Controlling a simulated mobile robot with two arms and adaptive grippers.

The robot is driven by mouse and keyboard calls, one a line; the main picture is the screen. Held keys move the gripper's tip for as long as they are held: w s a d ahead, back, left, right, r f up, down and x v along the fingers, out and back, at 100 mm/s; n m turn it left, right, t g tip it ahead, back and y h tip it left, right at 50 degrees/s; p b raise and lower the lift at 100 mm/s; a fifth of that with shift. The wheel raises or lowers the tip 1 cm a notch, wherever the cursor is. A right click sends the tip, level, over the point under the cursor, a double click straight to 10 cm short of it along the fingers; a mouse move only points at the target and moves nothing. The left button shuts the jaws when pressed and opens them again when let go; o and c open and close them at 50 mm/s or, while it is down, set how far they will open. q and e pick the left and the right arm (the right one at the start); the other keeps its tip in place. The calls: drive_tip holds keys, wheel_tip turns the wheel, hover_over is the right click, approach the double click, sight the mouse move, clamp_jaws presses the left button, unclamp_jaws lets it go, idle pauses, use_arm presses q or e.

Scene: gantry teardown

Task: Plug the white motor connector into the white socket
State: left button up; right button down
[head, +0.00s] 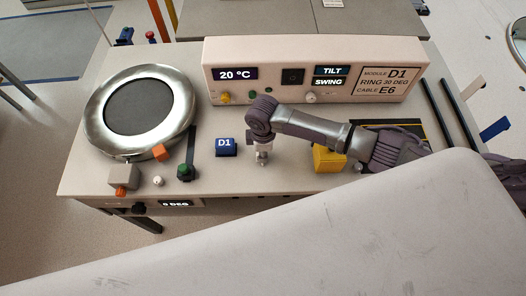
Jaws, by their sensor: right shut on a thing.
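My right gripper (262,156) points down over the table, just right of the blue D1 block. It is shut on a small pale piece, mostly hidden by the fingers; I cannot tell for certain that it is the white motor connector. A round white fitting (311,97), which looks like the white socket, is on the front of the pale control box (218,52), behind and right of the gripper and apart from it. Another small white round part (158,181) is at the table's front left. My left gripper is not in view.
A metal ring (93,115) with a dark centre is at the left. Orange (120,191) and green (184,171) parts are at the front left. The blue D1 block (226,147) and a yellow block (328,160) flank the gripper. A large pale surface hides the foreground.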

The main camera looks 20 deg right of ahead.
drive_tip(key=shift+f, duration=0.55)
drive_tip(key=c, duration=1)
unclamp_jaws()
drive_tip(key=shift+r, duration=0.15)
wheel_tip(320, 180, up, 16)
drive_tip(key=p, duration=0.5)
